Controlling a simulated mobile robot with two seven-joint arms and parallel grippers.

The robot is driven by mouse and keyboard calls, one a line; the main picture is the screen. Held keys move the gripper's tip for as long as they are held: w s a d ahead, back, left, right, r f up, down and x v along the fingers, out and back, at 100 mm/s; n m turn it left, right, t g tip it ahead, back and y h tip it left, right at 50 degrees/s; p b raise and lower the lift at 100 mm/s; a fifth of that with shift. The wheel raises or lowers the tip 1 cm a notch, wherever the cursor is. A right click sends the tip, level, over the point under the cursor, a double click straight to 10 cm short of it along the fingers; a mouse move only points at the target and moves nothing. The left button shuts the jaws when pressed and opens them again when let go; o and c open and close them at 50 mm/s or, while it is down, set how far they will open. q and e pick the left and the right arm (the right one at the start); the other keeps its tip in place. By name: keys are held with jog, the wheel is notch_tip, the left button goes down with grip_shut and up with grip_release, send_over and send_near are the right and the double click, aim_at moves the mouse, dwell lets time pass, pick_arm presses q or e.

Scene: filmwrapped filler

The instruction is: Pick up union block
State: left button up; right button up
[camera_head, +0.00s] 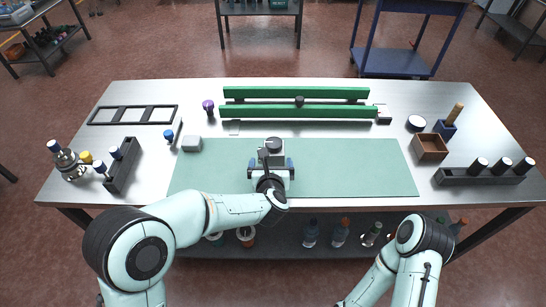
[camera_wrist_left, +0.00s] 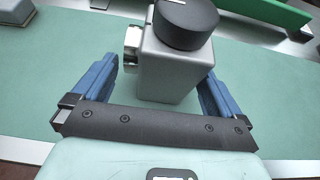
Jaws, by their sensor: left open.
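The union block (camera_head: 272,146) is a grey block with a black round knob on top, standing on the green mat (camera_head: 350,165) near its middle. In the left wrist view the block (camera_wrist_left: 172,72) shows a shiny metal fitting on its left side. My left gripper (camera_head: 277,165) is open at the block's near side. In the left wrist view its blue fingers (camera_wrist_left: 158,80) stand on either side of the block, with a visible gap at left; contact at right is unclear. My right gripper is out of view; only part of that arm shows at bottom right.
Green rails (camera_head: 295,94) lie behind the mat, with a small black knob between them. A small grey block (camera_head: 192,144) sits at the mat's left corner. A wooden box (camera_head: 430,147) and a dark rack (camera_head: 480,177) stand right. The mat's right half is clear.

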aim_at(271, 156)
pick_arm(q)
jog(key=x, duration=0.4)
jog(key=shift+r+p, duration=0.15)
jog(key=shift+p, duration=0.25)
jog(key=shift+s, duration=0.1)
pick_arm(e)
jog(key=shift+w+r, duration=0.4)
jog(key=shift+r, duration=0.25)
pick_arm(q)
jog(key=c, duration=1)
jog(key=shift+r, duration=0.15)
jog(key=shift+c, duration=0.3)
jog(key=shift+r, duration=0.1)
jog(key=shift+r, duration=0.55)
notch_tip(271, 156, up, 19)
jog(key=p, duration=0.3)
jog(key=shift+f+p, duration=0.15)
jog(key=shift+p, duration=0.15)
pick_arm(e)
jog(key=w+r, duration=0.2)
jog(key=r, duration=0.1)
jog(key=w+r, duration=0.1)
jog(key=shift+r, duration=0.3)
